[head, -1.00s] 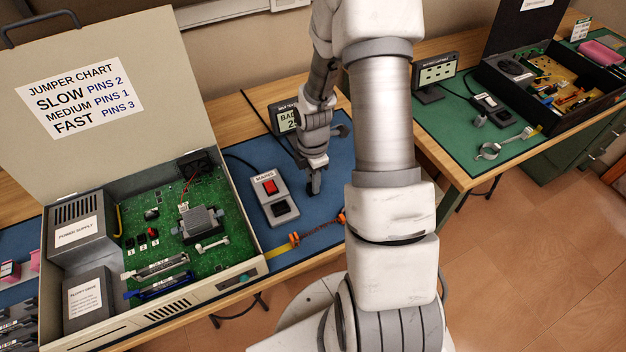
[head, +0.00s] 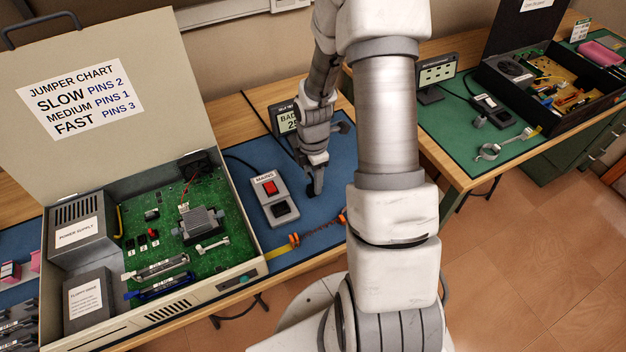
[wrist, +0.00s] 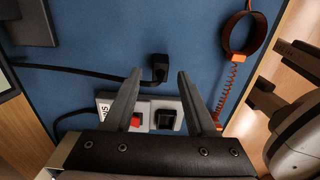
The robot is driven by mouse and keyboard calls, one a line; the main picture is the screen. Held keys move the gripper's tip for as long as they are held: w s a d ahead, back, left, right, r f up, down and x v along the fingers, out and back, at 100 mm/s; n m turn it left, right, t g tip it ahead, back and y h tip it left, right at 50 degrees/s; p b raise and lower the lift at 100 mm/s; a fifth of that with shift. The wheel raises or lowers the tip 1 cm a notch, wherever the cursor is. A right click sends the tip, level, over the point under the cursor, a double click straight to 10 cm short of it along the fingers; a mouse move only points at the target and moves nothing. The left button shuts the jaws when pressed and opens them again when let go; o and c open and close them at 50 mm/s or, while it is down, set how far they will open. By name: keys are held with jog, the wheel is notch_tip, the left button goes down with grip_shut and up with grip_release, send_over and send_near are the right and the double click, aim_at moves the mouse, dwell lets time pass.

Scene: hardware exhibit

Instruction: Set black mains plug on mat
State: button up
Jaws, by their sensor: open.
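The black mains plug (wrist: 160,66) rests on the blue mat (wrist: 95,60) in the wrist view, its black cable running off to the left. My gripper (wrist: 159,75) is open, with its two grey fingers apart and the plug seen just beyond and between their tips. Nothing is gripped. In the head view my gripper (head: 314,188) is low over the blue mat (head: 268,154), right of the mains switch box (head: 269,198). There I cannot separate the plug from the dark fingers.
The switch box (wrist: 150,117) with its red switch and dark socket shows behind the fingers. An orange wrist strap (wrist: 245,34) with a coiled cord lies to the right on the mat. The open computer case (head: 150,240) stands left; a small display (head: 287,118) stands behind.

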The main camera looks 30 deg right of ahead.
notch_tip(320, 180, up, 11)
jog(key=p, duration=0.1)
jog(key=shift+f, duration=0.15)
dwell(0.4)
